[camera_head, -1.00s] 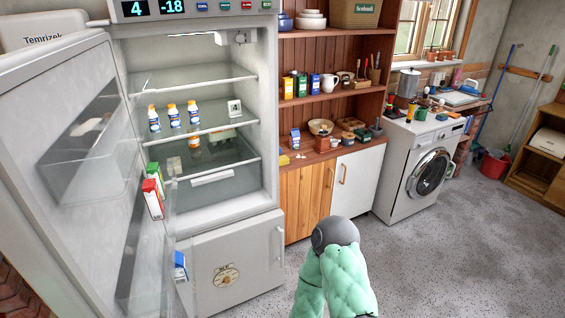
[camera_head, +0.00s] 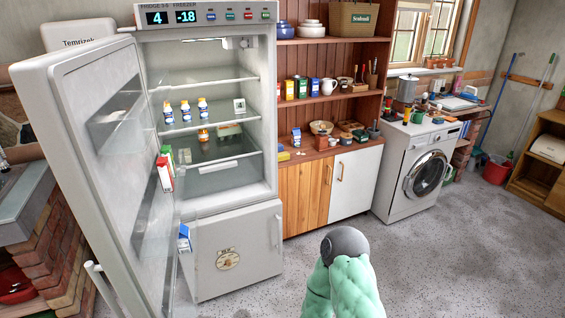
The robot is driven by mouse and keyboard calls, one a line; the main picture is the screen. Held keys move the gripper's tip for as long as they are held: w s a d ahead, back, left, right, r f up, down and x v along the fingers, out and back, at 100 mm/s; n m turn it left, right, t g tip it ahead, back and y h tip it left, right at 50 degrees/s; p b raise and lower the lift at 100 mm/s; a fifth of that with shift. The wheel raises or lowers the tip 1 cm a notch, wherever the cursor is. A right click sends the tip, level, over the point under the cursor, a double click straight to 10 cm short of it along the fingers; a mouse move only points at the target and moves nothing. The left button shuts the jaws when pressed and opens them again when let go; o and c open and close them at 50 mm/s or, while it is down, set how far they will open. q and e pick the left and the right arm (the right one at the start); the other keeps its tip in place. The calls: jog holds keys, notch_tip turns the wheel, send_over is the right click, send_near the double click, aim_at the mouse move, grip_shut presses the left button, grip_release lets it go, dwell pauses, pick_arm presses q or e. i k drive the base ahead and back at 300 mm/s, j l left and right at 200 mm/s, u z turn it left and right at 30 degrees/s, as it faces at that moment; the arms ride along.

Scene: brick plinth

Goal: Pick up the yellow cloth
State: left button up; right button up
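A small yellow item (camera_head: 284,156), which may be the yellow cloth, lies at the left end of the wooden counter, right of the fridge. It is too small to tell its material. Neither of my grippers is in view. A green padded arm part of mine with a grey round joint shows at the bottom centre, and its hand end is not visible.
The fridge (camera_head: 236,250) stands with its door (camera_head: 70,110) wide open to the left. Bottles stand on its shelf. A wooden shelf unit (camera_head: 305,195) and a washing machine (camera_head: 400,180) line the wall. Clear grey floor (camera_head: 450,260) lies ahead and right.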

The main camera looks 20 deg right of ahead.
aim_at(285, 155)
jog(key=l+u, duration=0.1)
jog(key=u, duration=0.8)
jog(key=l+u, duration=0.15)
jog(key=u, duration=0.25)
jog(key=i+l, duration=0.1)
jog(key=l, duration=1.15)
jog(key=i+l, duration=0.1)
jog(key=l, duration=1.1)
jog(key=i+l, duration=0.1)
jog(key=l, duration=1.15)
jog(key=j+u, duration=0.05)
